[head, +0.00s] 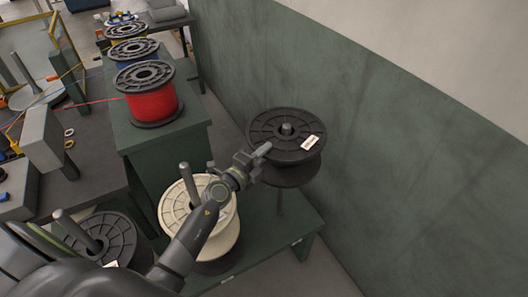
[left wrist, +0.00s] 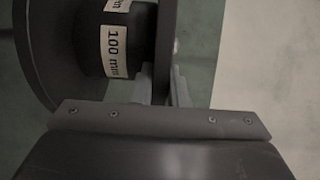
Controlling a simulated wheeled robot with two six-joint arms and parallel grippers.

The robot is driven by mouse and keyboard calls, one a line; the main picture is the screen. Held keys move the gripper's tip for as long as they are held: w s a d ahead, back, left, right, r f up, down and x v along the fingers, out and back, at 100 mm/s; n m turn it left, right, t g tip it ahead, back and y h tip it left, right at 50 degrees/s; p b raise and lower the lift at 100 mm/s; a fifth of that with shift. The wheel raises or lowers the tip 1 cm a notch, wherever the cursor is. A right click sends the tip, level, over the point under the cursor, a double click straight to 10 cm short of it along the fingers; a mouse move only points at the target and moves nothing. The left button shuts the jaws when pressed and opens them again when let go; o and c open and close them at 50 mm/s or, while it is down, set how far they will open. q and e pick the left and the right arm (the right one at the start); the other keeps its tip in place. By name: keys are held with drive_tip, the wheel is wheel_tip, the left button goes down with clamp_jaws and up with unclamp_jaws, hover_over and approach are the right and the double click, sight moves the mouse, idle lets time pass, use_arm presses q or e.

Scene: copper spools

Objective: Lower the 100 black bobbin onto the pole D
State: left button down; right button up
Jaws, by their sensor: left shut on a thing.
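The black bobbin (head: 268,132) is at the right of the head view, well above the green bench, with its top flange roughly level. In the left wrist view the bobbin (left wrist: 92,50) fills the upper left and shows a "100 mm" label. My left gripper (head: 257,160) is shut on the near-left edge of its flange. A grey pole (head: 280,203) rises from the bench below it. A grey pole tip shows in the bobbin's centre hole, so the bobbin appears to be around the pole's upper part. The letter D is not readable. My right gripper is not in view.
A cream spool (head: 228,232) and another black spool (head: 121,232) sit on poles to the left. Red (head: 152,103), blue and yellow spools stand on a higher green bench. A green wall (head: 400,150) is close behind the bobbin. The bench top (head: 290,240) around the pole is clear.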

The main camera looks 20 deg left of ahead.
sight(264, 178)
use_arm(q)
drive_tip(key=shift+r, duration=0.15)
wheel_tip(264, 178, down, 12)
drive_tip(key=b, duration=1)
